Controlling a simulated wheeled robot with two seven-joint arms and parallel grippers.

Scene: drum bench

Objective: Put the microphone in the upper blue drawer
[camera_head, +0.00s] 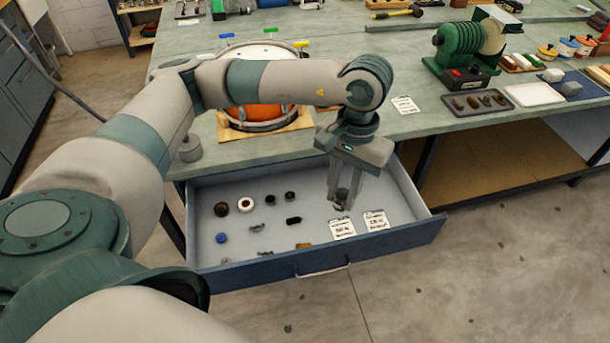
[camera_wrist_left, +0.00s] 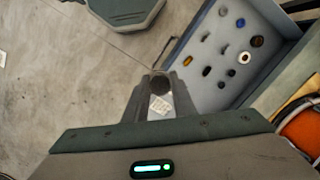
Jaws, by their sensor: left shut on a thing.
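My left gripper (camera_head: 342,197) points down over the right part of the open blue drawer (camera_head: 230,275). It is shut on a small dark round-ended thing, likely the microphone (camera_wrist_left: 161,83), which shows between the fingertips in the left wrist view. The fingers hide most of it in the head view. The drawer is pulled out from under the bench top, and it also shows in the left wrist view (camera_wrist_left: 200,97). I cannot tell the exact height of the held thing above the drawer floor. My right gripper is not in view.
Several small parts, such as a white ring (camera_head: 245,204) and a blue cap (camera_head: 221,238), lie in the drawer's left and middle. Two printed cards (camera_head: 376,220) (camera_head: 342,228) lie near the gripper. A drum (camera_head: 258,114) stands on the bench behind.

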